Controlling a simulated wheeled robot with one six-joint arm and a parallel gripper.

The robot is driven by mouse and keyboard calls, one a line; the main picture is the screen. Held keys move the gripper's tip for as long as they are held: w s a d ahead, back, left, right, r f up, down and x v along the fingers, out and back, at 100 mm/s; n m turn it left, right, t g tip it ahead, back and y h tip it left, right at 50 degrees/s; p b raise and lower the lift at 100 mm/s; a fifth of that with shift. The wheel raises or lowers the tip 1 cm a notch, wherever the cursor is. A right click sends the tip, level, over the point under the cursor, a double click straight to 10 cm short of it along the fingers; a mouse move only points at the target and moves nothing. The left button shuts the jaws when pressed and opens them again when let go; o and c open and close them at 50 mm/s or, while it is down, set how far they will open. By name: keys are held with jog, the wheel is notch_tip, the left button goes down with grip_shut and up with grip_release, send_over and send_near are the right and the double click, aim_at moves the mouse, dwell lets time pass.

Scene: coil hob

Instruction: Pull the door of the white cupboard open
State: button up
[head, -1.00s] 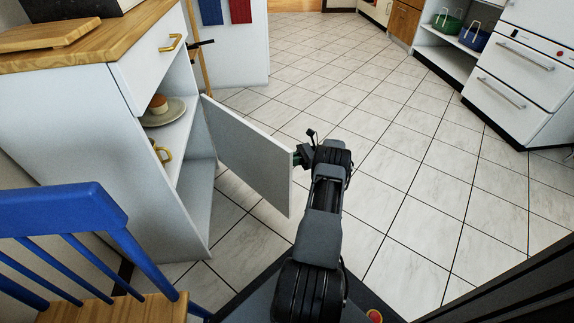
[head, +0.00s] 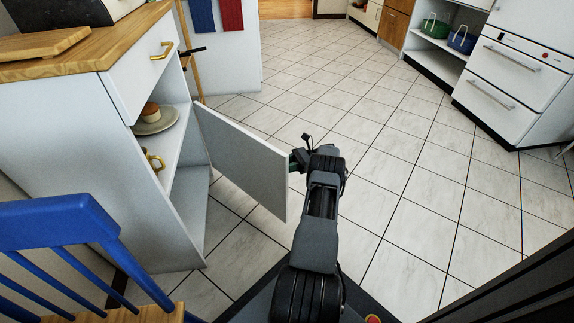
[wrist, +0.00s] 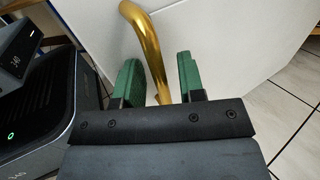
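The white cupboard (head: 70,150) stands at the left under a wooden worktop. Its white door (head: 240,160) stands well open, swung out from the front, and the inside shelves show. My gripper (head: 298,159) is at the door's free edge, on the outer side; in the head view its fingers are partly hidden. In the wrist view the gold door handle (wrist: 146,35) runs between the two green fingers of my gripper (wrist: 158,75). The fingers are apart, with a gap beside the handle, so they look open around it. The handle's lower end is hidden by the gripper body.
A blue chair (head: 75,220) with a wooden seat stands at the lower left, near the cupboard. A plate (head: 156,120) and a gold mug (head: 153,160) are on its shelves. Tiled floor (head: 400,180) is clear to the right, with white units beyond.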

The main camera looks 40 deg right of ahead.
aim_at(286, 154)
jog(key=shift+r, duration=0.1)
jog(key=shift+r+p, duration=0.35)
notch_tip(286, 154, up, 3)
jog(key=shift+f+p, duration=0.1)
jog(key=shift+p, duration=1)
jog(key=s+a+r+p, duration=0.1)
jog(key=s+r+p, duration=0.1)
jog(key=r, duration=0.1)
jog(key=s+a+r+p, duration=0.1)
jog(key=r+p, duration=0.1)
jog(key=shift+s+a+r, duration=0.15)
jog(key=shift+a+r, duration=0.1)
jog(key=shift+a, duration=0.05)
jog(key=s+a+r+p, duration=0.3)
jog(key=s+a+p, duration=0.1)
jog(key=s, duration=0.4)
jog(key=shift+a+r, duration=0.4)
jog(key=shift+a, duration=0.5)
